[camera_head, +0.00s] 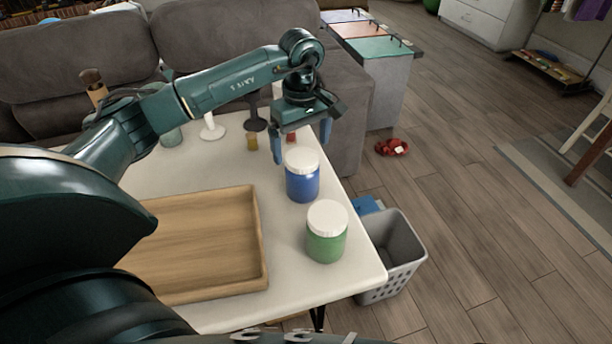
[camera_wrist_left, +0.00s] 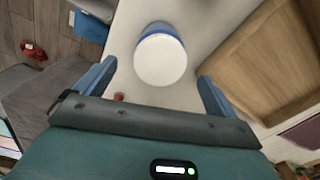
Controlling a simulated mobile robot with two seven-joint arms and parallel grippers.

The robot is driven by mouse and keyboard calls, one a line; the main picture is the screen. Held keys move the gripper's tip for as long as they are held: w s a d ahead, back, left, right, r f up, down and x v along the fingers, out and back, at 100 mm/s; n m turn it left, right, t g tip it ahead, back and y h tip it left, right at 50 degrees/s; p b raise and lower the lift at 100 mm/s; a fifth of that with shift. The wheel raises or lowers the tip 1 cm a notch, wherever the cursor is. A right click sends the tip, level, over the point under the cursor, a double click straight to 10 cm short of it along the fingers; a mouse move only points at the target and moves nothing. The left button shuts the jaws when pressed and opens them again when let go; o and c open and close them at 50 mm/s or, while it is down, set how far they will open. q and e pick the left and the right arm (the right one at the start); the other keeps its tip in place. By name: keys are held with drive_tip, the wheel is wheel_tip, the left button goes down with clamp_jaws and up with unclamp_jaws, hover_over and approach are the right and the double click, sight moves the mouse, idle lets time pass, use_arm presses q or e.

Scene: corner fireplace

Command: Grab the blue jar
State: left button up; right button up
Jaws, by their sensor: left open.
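The blue jar (camera_head: 302,180) with a white lid stands upright on the white table (camera_head: 357,262), near its right edge. In the left wrist view the blue jar (camera_wrist_left: 160,56) shows mostly as its white lid, ahead of and between the fingers. My left gripper (camera_head: 302,142) is open, just behind and above the jar in the head view. In the left wrist view the left gripper (camera_wrist_left: 150,80) has its fingers spread wide with nothing held. My right gripper is not in view.
A green jar (camera_head: 327,232) stands in front of the blue one. A wooden tray (camera_head: 262,240) lies left of both. Small containers (camera_head: 252,142) and a white stand (camera_head: 211,127) sit behind. A grey basket (camera_head: 402,245) is beside the table, and a sofa (camera_head: 215,45) is behind.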

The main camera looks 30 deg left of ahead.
sight(303, 175)
use_arm(q)
wheel_tip(303, 175, down, 10)
drive_tip(key=shift+s+d+r, duration=0.1)
drive_tip(key=shift+d+r, duration=0.05)
drive_tip(key=shift+r, duration=0.1)
drive_tip(key=shift+r, duration=0.1)
drive_tip(key=c, duration=1.2)
